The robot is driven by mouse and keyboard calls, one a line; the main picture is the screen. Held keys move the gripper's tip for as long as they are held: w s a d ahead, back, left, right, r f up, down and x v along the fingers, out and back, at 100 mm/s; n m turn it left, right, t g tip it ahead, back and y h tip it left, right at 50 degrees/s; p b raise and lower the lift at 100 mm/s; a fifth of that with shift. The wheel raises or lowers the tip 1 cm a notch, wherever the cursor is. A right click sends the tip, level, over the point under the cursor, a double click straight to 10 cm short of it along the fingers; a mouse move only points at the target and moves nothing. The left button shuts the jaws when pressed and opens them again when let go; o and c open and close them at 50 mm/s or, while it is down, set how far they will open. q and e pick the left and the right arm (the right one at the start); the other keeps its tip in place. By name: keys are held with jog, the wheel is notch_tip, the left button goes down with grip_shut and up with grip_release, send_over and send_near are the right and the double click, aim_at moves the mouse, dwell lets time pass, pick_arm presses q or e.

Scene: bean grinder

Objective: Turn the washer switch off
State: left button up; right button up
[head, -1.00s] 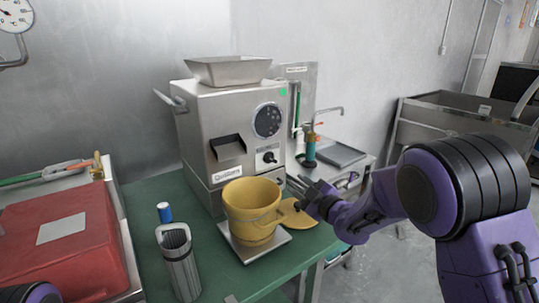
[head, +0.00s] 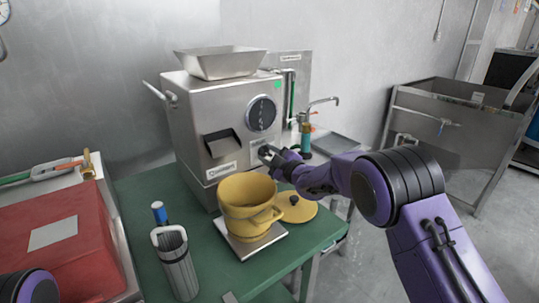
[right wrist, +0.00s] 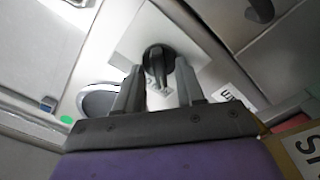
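The grinder (head: 190,110) is a steel box with a hopper on top, standing on the green table. Its dark rotary switch (right wrist: 157,58) sits on a pale plate in the right wrist view, with a narrow lever pointing between my fingers. My right gripper (head: 268,153) is in front of that panel and hides the switch in the head view. In the right wrist view the gripper (right wrist: 158,90) is open, one finger on each side of the lever; I cannot tell whether they touch it. My left gripper is out of view.
A yellow bucket (head: 245,198) stands on a metal plate below my right gripper, beside a yellow lid (head: 296,209). A grey canister (head: 177,262) and a red case (head: 60,248) are to the left. A steel sink (head: 425,110) is at right. Another dark knob (right wrist: 262,10) shows in the wrist view.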

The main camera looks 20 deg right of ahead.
jog(key=shift+f, duration=0.1)
grip_shut()
jog(key=shift+m, duration=0.3)
jog(key=m+p, duration=0.1)
jog(key=m, duration=0.1)
jog(key=m+p, duration=0.1)
jog(key=shift+w+d+r+m, duration=0.1)
jog(key=shift+r+m, duration=0.1)
jog(key=shift+m, duration=0.2)
jog(key=m+p, duration=0.2)
jog(key=m, duration=0.3)
jog(key=shift+f, duration=0.1)
jog(key=shift+m, duration=0.4)
